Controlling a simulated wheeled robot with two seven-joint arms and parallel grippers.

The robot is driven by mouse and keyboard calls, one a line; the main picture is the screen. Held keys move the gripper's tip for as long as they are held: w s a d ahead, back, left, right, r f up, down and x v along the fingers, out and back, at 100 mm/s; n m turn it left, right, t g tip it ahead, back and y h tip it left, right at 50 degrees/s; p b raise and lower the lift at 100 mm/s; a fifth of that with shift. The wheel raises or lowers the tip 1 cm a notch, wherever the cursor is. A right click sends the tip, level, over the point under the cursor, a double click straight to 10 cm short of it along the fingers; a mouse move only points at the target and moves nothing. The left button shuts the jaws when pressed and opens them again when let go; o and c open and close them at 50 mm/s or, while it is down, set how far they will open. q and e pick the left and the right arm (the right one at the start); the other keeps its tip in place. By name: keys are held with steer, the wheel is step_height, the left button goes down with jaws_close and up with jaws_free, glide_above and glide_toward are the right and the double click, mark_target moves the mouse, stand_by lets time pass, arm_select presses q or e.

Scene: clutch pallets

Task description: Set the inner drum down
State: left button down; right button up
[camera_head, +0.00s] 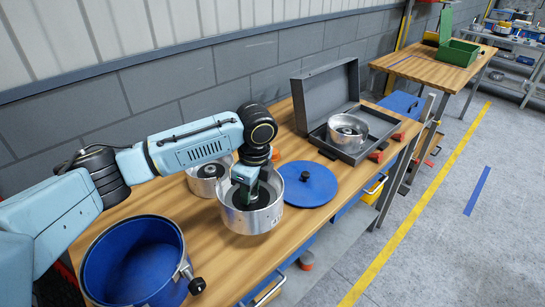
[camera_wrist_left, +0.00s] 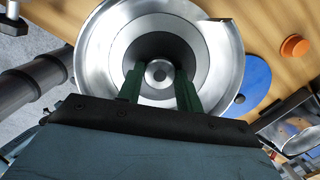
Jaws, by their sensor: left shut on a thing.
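The inner drum, taken to be the silver open-topped drum (camera_head: 238,219), is in my left gripper, whose arm comes in from the left. My left gripper (camera_head: 248,195) points down into it. In the left wrist view the green fingers of the left gripper (camera_wrist_left: 159,84) are shut on the small hub at the middle of the drum (camera_wrist_left: 217,60). The drum looks about upright, over the wooden table (camera_head: 218,265). I cannot tell whether its base touches the tabletop. My right gripper is not in view.
Another silver drum (camera_head: 198,187) stands just behind, partly hidden by my arm. A blue round lid (camera_head: 310,186) lies to the right. A blue pot (camera_head: 93,272) stands at front left. An open grey case (camera_head: 328,92) holds a silver part (camera_head: 347,131). Bare wood lies in front.

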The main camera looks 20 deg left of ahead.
arm_select(q)
steer(key=shift+w+a+r+m, duration=0.1)
steer(key=shift+a+m, duration=0.4)
steer(key=shift+a, duration=0.15)
steer(key=shift+w+a+r+m, duration=0.1)
steer(key=shift+a+m, duration=0.4)
steer(key=shift+a, duration=0.15)
steer(key=shift+f, duration=5)
steer(key=c, duration=1.4)
jaws_free()
steer(key=shift+s+f, duration=0.15)
steer(key=shift+f, duration=0.15)
steer(key=o, duration=0.5)
steer(key=shift+c, duration=0.2)
steer(key=r, duration=0.4)
steer(key=d+r, duration=0.1)
steer(key=r, duration=0.7)
steer(key=shift+s+d+r+p, duration=0.15)
steer(key=shift+s+d+p, duration=0.05)
steer(key=shift+p, duration=0.15)
